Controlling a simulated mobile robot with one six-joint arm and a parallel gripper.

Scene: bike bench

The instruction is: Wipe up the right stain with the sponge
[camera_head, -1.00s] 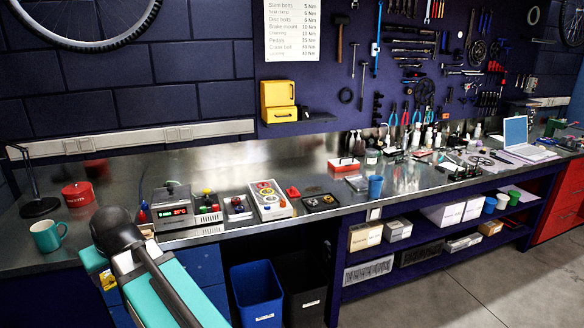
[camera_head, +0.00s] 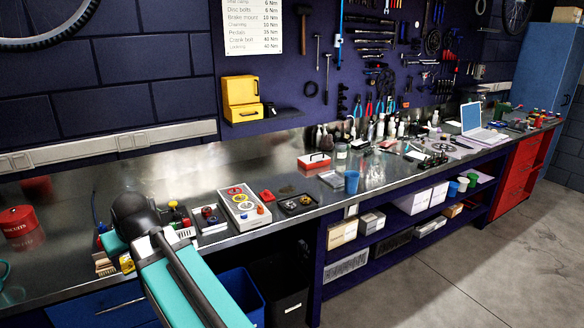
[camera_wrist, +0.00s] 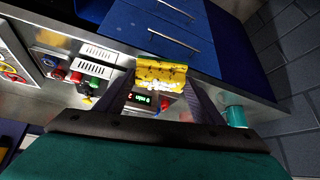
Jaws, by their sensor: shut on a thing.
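The yellow sponge (camera_wrist: 160,72) shows in the wrist view between the two fingers of my gripper (camera_wrist: 158,92), which is shut on it. Its face has pale, whitish patches. The sponge is seen over the bench front, with blue drawers behind it; I cannot tell its exact height. I cannot make out another stain.
Bins stand below the bench edge.

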